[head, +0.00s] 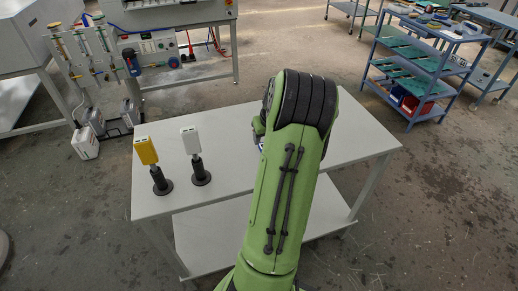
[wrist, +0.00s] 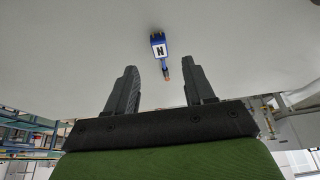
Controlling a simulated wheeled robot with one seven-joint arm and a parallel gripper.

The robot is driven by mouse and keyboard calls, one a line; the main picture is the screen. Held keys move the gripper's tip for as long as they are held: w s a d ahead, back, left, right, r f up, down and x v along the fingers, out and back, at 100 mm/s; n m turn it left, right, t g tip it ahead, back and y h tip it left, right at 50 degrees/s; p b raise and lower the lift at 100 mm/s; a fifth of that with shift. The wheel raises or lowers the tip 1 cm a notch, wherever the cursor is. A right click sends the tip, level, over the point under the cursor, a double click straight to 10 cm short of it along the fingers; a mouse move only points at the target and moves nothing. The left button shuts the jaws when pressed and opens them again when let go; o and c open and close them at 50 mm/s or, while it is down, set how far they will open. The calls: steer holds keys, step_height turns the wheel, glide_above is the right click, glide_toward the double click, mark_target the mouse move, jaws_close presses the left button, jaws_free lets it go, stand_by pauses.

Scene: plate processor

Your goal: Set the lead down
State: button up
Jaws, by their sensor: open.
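The lead (wrist: 158,48) shows in the wrist view as a short blue piece with a white label marked N and a copper-coloured tip. It appears to lie on the pale table top, beyond and between my fingertips, touching neither finger. My gripper (wrist: 159,67) is open with nothing between its fingers. In the head view a small bit of blue (head: 261,143) shows at the left edge of my green arm, which hides most of my gripper and the table there.
The white table (head: 228,122) carries a yellow-topped stand (head: 146,151) and a white-topped stand (head: 191,141) on its left part. The table's right part is bare. A blue shelf cart (head: 425,75) stands behind right, and a bench with equipment (head: 160,45) behind left.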

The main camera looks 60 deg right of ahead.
steer(key=b+x, duration=0.1)
steer(key=x, duration=0.5)
steer(key=shift+w+d+f+b, duration=0.1)
steer(key=shift+w+f+b, duration=0.05)
steer(key=shift+b, duration=0.25)
steer(key=shift+c, duration=0.4)
jaws_close()
